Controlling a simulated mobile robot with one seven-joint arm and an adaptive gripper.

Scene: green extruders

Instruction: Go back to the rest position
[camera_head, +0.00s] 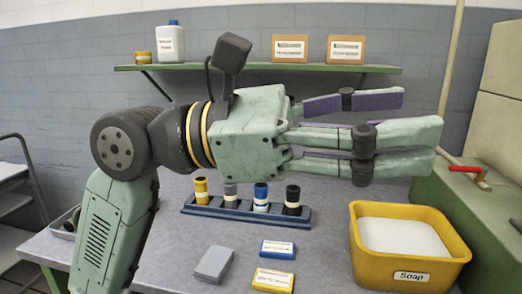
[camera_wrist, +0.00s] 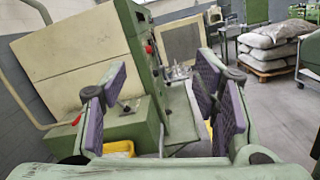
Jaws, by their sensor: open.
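My gripper (camera_head: 405,128) is raised above the grey table (camera_head: 170,225) in the head view and reaches to the right. Its green fingers with purple pads are spread apart, and nothing is between them. In the wrist view my gripper (camera_wrist: 160,100) also shows open and empty, with the pads left and right of the middle. The fingers are above and apart from the rack and the soap bin. They cover part of the wall and of the green machine at the right.
A blue rack (camera_head: 245,211) with several capped cylinders stands mid-table. Grey (camera_head: 214,262), blue (camera_head: 278,249) and yellow (camera_head: 272,280) blocks lie in front. A yellow soap bin (camera_head: 368,265) is at right. A shelf (camera_head: 220,67) holds containers. Sacks (camera_wrist: 267,45) lie on a pallet.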

